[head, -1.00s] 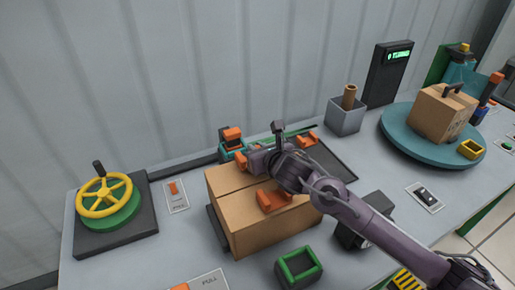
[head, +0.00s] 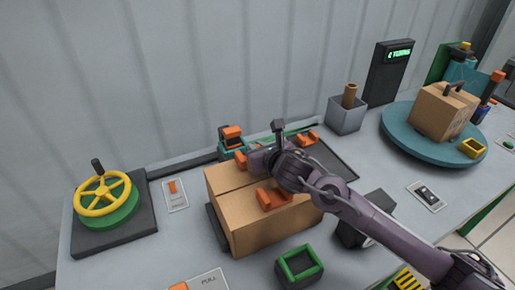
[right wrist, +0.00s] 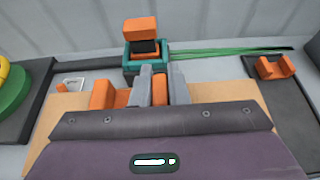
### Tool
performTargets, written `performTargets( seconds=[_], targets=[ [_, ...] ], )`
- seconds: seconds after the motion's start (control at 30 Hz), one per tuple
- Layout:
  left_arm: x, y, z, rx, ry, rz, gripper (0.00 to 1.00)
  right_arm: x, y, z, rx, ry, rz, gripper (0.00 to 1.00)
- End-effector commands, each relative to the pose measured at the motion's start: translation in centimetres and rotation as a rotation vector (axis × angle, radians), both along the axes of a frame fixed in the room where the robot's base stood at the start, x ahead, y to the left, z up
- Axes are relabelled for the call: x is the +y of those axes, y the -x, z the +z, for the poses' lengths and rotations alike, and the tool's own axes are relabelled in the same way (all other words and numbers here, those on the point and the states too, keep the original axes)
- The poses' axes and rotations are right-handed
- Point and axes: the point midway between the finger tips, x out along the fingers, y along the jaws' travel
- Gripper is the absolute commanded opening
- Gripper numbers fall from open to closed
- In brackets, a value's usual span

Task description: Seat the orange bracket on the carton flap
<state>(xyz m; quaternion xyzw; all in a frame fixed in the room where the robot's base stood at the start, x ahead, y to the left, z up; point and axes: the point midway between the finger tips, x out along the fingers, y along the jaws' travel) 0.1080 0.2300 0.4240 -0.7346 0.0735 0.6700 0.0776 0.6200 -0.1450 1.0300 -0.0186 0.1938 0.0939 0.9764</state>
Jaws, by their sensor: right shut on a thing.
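The cardboard carton (head: 262,225) stands mid-table with its top flaps closed; part of its top also shows in the right wrist view (right wrist: 65,108). My right gripper (right wrist: 159,86) is at the carton's back edge, shut on the orange bracket (right wrist: 106,96), with one orange part between its fingers. In the head view this bracket (head: 240,158) shows just left of the gripper, at the far edge of the carton. I cannot tell whether it touches the flap. Another orange bracket (head: 273,198) sits at the carton's near top edge. My left gripper is not in view.
A third orange bracket (head: 307,138) lies on a dark mat behind the carton. A teal holder (right wrist: 147,62) with an orange-topped item stands just behind. A yellow handwheel (head: 103,195) is at left, a green-rimmed bin (head: 300,266) in front, a turntable (head: 412,148) at right.

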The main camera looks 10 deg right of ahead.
Motion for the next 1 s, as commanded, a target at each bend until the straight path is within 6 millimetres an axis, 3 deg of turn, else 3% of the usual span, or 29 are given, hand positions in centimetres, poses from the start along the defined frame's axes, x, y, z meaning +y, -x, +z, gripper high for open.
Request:
performTargets(
  seconds=[0.83, 0.87, 1.0],
  targets=[
    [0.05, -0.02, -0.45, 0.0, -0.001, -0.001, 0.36, -0.01, 0.0, -0.27, 0.0, 0.0, 0.0, 0.0],
    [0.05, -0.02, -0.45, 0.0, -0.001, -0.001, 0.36, -0.01, 0.01, -0.27, 0.0, 0.0, 0.0, 0.15],
    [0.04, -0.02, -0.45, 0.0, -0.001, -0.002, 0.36, 0.0, 0.0, -0.26, 0.0, 0.0, 0.0, 0.34]
  ],
)
